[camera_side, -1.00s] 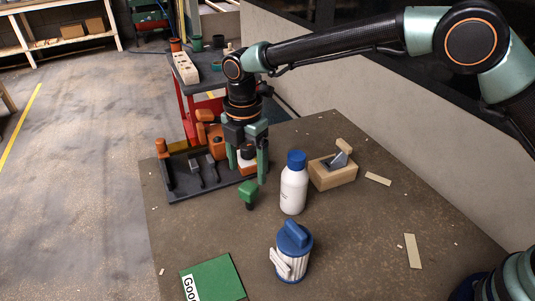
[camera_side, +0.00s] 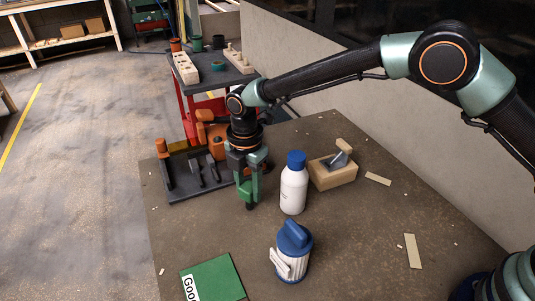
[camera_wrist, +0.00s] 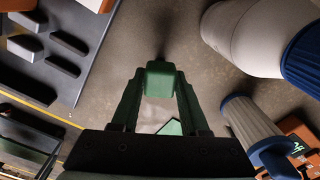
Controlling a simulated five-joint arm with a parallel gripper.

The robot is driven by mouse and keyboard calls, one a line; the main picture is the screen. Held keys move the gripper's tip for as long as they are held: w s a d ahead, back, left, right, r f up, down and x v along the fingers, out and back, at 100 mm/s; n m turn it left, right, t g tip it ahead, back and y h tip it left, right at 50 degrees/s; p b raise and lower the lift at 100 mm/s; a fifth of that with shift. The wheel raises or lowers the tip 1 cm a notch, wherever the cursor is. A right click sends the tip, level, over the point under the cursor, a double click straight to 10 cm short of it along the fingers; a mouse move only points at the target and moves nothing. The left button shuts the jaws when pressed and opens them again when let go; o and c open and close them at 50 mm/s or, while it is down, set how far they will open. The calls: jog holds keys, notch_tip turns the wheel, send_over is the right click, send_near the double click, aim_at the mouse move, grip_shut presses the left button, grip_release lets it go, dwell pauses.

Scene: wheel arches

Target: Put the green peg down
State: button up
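The green peg (camera_side: 247,191) stands on the brown worktable (camera_side: 345,240), left of the white bottle. My gripper (camera_side: 248,187) points straight down around it. In the wrist view the peg (camera_wrist: 160,80) sits between my two green fingertips (camera_wrist: 160,85), which close in on its sides. My gripper looks shut on the peg. The fingers hide part of the peg in the side view. I cannot tell whether its lower end touches the table.
A white bottle with a blue cap (camera_side: 293,188) stands close on the right. A blue-and-white canister (camera_side: 292,253) is in front. A dark tool tray (camera_side: 178,190) lies left, a green sign (camera_side: 214,281) at front left.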

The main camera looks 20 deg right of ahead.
grip_shut()
jog(key=shift+s+a, duration=0.95)
jog(key=shift+a, duration=0.8)
jog(key=shift+s+a, duration=1)
jog(key=shift+a, duration=0.75)
jog(key=shift+s+a, duration=0.95)
jog(key=shift+a, duration=0.8)
jog(key=o, duration=1.1)
grip_release()
jog(key=shift+r, duration=0.1)
notch_tip(320, 180, up, 12)
